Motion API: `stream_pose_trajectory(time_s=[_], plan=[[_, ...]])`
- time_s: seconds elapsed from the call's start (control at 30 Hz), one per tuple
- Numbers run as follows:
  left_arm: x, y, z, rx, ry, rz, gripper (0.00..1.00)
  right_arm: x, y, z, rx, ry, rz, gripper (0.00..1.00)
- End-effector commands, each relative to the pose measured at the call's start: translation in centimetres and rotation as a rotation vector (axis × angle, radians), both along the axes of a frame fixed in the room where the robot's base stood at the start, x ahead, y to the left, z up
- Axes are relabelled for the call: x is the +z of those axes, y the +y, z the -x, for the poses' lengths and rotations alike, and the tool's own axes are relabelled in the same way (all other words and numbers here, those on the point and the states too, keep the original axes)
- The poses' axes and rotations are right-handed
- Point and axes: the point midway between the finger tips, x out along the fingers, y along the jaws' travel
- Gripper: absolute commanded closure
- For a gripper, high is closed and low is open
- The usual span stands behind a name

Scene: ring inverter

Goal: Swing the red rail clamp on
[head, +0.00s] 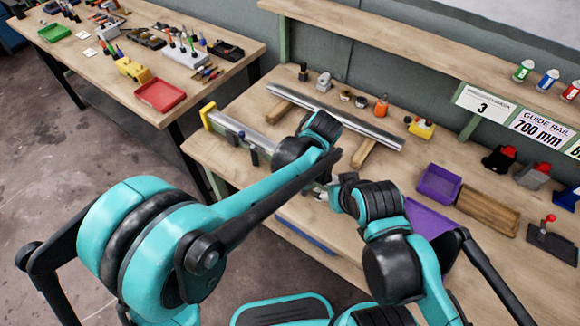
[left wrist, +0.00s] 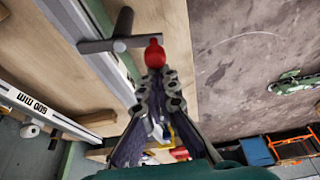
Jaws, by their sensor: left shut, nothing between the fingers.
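The red rail clamp shows in the left wrist view as a grey crossbar handle with a red knob (left wrist: 154,53) at its end, beside a silver rail (left wrist: 82,38). My left gripper (left wrist: 158,78) is shut and empty, its fingertips right at the red knob. I cannot tell whether they touch it. In the head view my left forearm hides the clamp and the left gripper. Part of the silver rail (head: 245,133) shows left of that forearm, near the bench's front edge. My right arm reaches over the bench, and its fingertips are not clear there.
A long silver guide rail (head: 335,117) lies on wooden blocks farther back. A purple bin (head: 439,184) and a wooden tray (head: 487,207) stand at the right. Another bench with a red tray (head: 160,95) and tools is at the far left. Open floor lies in front.

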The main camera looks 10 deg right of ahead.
Motion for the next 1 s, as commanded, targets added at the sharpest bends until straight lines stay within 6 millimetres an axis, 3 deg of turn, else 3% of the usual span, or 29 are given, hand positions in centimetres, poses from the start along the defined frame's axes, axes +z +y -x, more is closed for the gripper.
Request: stream_pose_trajectory(time_s=[1.0], plan=[[-0.02,-0.24,0.78,-0.003,0.001,0.001,1.0,0.32,0.0,0.0,0.0,0.0,0.0,0.45]])
